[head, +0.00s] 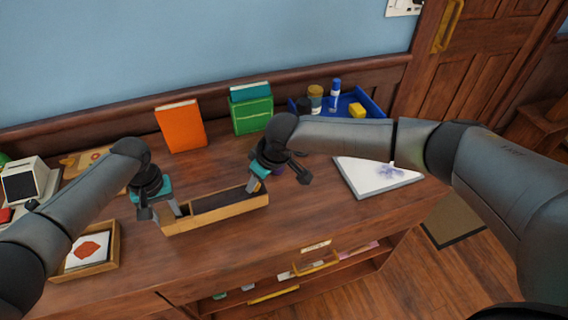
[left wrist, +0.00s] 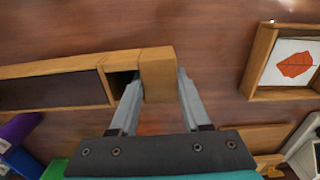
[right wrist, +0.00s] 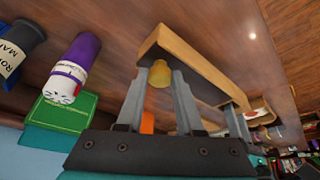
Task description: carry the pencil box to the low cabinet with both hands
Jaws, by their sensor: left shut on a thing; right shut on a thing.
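The pencil box (head: 232,210) is a long light-wood box with a dark inside, level over the brown wood top near its front edge. My left gripper (head: 163,211) is shut on its left end; the left wrist view shows the fingers either side of that end wall (left wrist: 158,75). My right gripper (head: 257,180) is shut on its right end, also seen in the right wrist view (right wrist: 160,85). I cannot tell whether the box touches the top. The low cabinet (head: 340,225) seems to be the wood unit with this top and open shelves below.
An orange book (head: 181,126) and green books (head: 252,113) stand at the back. A blue tray (head: 375,108) with small items is at the back right. A white board (head: 375,178) lies to the right. A framed leaf picture (head: 88,252) lies front left.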

